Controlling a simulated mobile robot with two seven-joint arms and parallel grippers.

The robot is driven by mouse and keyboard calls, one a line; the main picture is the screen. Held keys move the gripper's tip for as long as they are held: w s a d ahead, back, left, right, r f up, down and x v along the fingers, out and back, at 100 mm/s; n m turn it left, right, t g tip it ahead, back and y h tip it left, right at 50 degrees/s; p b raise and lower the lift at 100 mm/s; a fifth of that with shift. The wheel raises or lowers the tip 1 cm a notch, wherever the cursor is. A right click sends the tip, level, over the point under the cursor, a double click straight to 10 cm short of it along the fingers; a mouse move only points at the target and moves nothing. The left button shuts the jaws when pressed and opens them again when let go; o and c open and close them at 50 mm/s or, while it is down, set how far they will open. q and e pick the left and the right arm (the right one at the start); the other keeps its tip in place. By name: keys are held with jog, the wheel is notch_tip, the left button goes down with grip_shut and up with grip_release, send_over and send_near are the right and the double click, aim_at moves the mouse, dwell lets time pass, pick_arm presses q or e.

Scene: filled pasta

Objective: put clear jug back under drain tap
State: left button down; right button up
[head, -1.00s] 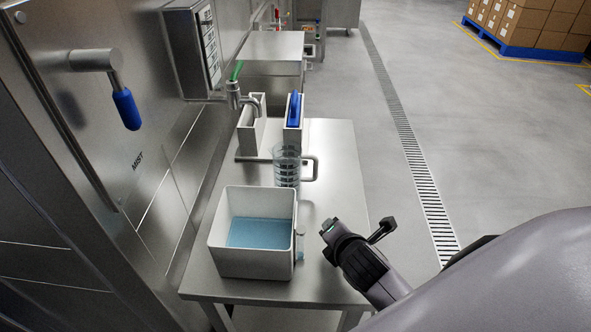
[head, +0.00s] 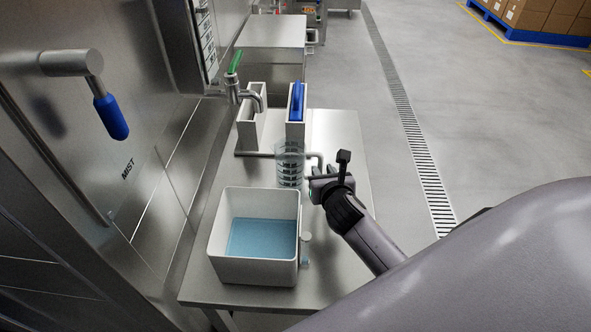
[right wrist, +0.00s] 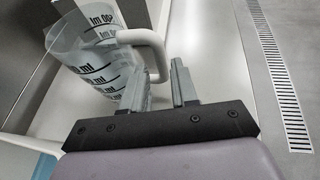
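The clear jug (head: 289,168) stands upright on the steel table, behind the white tub. Its pale handle is on the right side. In the right wrist view the jug (right wrist: 92,58) has black volume marks. A tap with a green lever (head: 234,82) has its spout left of and behind the jug. A small grey tap-like fitting (head: 306,240) sits on the tub's right side; I cannot tell which is the drain tap. My right gripper (head: 321,181) is at the jug's handle. Its fingers (right wrist: 160,85) are apart, with the handle's end at the gap. My left gripper is out of view.
The white tub (head: 213,235) holds blue liquid at the front of the table (head: 341,140). Two narrow white holders stand behind the jug, the right one (head: 295,132) with a blue-topped item. A steel machine wall borders the left.

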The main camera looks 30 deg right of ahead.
aim_at(321, 167)
jog(key=shift+x, duration=2.25)
jog(key=shift+d, duration=0.1)
grip_shut()
